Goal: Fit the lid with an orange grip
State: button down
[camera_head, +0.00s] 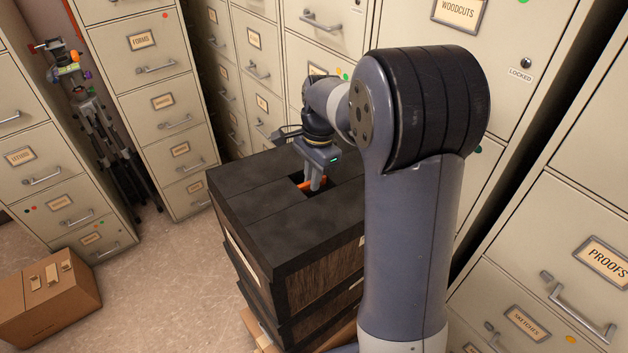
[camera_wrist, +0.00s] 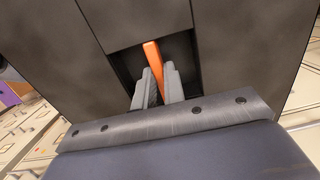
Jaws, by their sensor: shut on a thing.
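The orange grip (camera_head: 312,184) shows as a small orange bar in a square recess in the dark top of a tall box (camera_head: 262,208). My gripper (camera_head: 315,188) reaches down from above into that recess. In the wrist view the two grey fingers (camera_wrist: 158,88) are closed on the orange grip (camera_wrist: 153,55), which sticks out beyond them. The dark panels (camera_wrist: 140,18) around the recess show seams between them. The lid's edges and underside are hard to make out, and I cannot tell how it sits on the box.
Beige filing cabinets (camera_head: 160,100) stand behind and on both sides. A cardboard box (camera_head: 50,297) lies on the floor at the left. A dark tripod (camera_head: 115,150) stands between cabinets. The floor (camera_head: 160,285) left of the dark box is clear.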

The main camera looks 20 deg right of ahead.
aim_at(306, 183)
jog(key=shift+r, duration=0.1)
notch_tip(306, 183, up, 6)
jog(key=p, duration=0.5)
jog(key=shift+p, duration=0.35)
jog(key=c, duration=2)
grip_release()
grip_shut()
jog(key=shift+s+a+f+t+h+b, duration=0.15)
jog(key=shift+a+f+h+b, duration=0.25)
jog(key=shift+f+b, duration=0.25)
jog(key=shift+s+a+f+t+h+b, duration=0.15)
jog(key=shift+a+f+h+b, duration=0.15)
jog(key=shift+a+f+b, duration=0.25)
jog(key=shift+d+f, duration=0.1)
jog(key=shift+f, duration=0.05)
